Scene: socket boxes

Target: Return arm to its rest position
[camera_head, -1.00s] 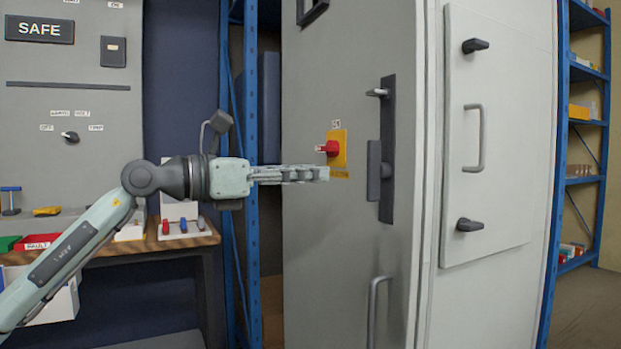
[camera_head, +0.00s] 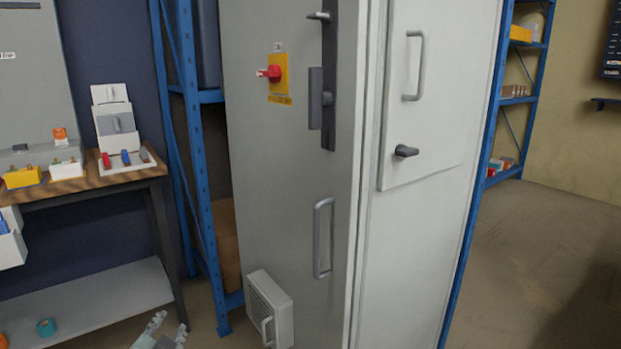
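My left gripper (camera_head: 168,327) shows at the bottom edge, left of centre, pointing up in the picture. Its two fingertips are apart with nothing seen between them, and the rest of the hand and arm is cut off below the frame. It is low in front of the workbench and clear of the grey cabinet (camera_head: 275,170). The cabinet is closed, with a red rotary switch (camera_head: 271,73) on a yellow plate and a dark latch strip with handles. My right gripper is not in view.
A workbench (camera_head: 88,187) with small boxes and a lower shelf (camera_head: 90,302) stands at left. A blue rack (camera_head: 195,160) is beside the cabinet. A vented box (camera_head: 270,310) is at the cabinet's foot. The floor (camera_head: 540,270) at right is clear.

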